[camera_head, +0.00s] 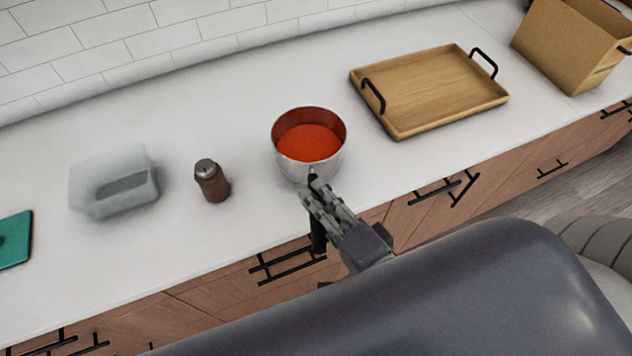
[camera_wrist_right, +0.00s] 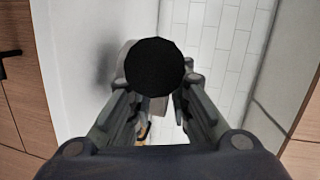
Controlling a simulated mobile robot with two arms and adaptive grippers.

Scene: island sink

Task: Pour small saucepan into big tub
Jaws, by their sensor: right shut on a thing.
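The small saucepan (camera_head: 312,168) is silver metal and holds a red-orange filling. It is upright over the counter near its front edge; I cannot tell whether its base touches the counter. My right gripper (camera_head: 316,191) is shut on its black handle, which points to the front. In the right wrist view the handle's round black end (camera_wrist_right: 155,67) shows between the fingers of my right gripper (camera_wrist_right: 158,98). A pale translucent tub (camera_head: 88,193), which looks like the big tub, stands on the counter to the left. My left gripper is out of view.
A dark brown shaker (camera_head: 211,184) with a metal top stands between tub and saucepan. A wooden tray (camera_head: 432,88) with black handles lies right of the saucepan. A tan box (camera_head: 565,45) is at the far right, a green item (camera_head: 14,240) at the far left. The tiled wall borders the counter.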

